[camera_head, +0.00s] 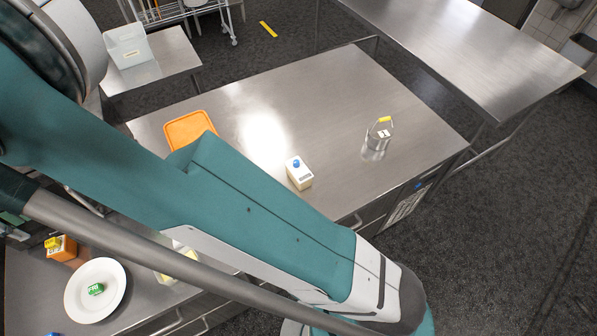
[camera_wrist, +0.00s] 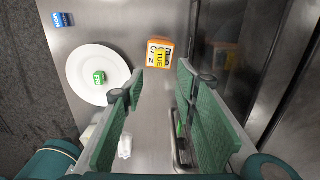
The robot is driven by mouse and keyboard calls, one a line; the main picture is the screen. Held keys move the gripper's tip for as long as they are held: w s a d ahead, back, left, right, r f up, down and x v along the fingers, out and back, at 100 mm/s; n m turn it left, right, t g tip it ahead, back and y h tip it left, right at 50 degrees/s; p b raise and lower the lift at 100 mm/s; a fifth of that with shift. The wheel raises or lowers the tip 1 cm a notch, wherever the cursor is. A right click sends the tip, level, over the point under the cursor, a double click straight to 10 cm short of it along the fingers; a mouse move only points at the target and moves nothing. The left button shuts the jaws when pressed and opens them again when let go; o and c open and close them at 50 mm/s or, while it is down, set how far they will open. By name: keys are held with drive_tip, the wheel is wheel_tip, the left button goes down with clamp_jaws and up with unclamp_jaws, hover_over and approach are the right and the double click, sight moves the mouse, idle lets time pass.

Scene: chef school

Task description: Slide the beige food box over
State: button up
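A small beige box (camera_head: 300,177) with a blue round spot on top and a printed label on its side stands near the front edge of the middle steel table (camera_head: 335,90) in the head view. I cannot make it out in the wrist view. My gripper (camera_wrist: 157,92) shows in the wrist view with its green pads wide apart and nothing held between them. It points toward the counter with the white plate (camera_wrist: 86,88). In the head view my own arm hides the gripper. A pale yellowish container (camera_head: 168,278) beside the plate is partly hidden by my arm.
An orange box (camera_wrist: 153,57) with a yellow label stands by the plate, which holds a small green block (camera_wrist: 99,77). A blue block (camera_wrist: 63,19) lies near the counter edge.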

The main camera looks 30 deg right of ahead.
idle(0.4)
drive_tip(key=shift+r, duration=0.25)
drive_tip(key=c, duration=0.8)
drive_tip(key=r, duration=1)
drive_tip(key=shift+w+d+r, duration=0.15)
drive_tip(key=shift+d+r, duration=0.2)
drive_tip(key=shift+d, duration=0.05)
clamp_jaws()
drive_tip(key=w+d+r+n+h+b, duration=0.15)
drive_tip(key=d+n, duration=0.55)
drive_tip(key=d, duration=0.8)
drive_tip(key=w+d+r+n+y+b, duration=0.1)
drive_tip(key=w+d+r+n, duration=0.15)
drive_tip(key=d+n, duration=0.85)
drive_tip(key=s+d+f+n+h+b, duration=0.1)
drive_tip(key=s+d+n, duration=0.45)
drive_tip(key=d, duration=0.85)
drive_tip(key=s+d+f+n+h+b, duration=0.15)
drive_tip(key=s+d+n, duration=0.45)
drive_tip(key=d, duration=0.9)
drive_tip(key=s+d+f+n+b, duration=0.2)
drive_tip(key=s+d+n, duration=0.35)
drive_tip(key=d, duration=0.85)
wheel_tip(320, 180, down, 18)
drive_tip(key=w+n, duration=0.1)
drive_tip(key=shift+w, duration=0.3)
drive_tip(key=shift+d+f, duration=0.1)
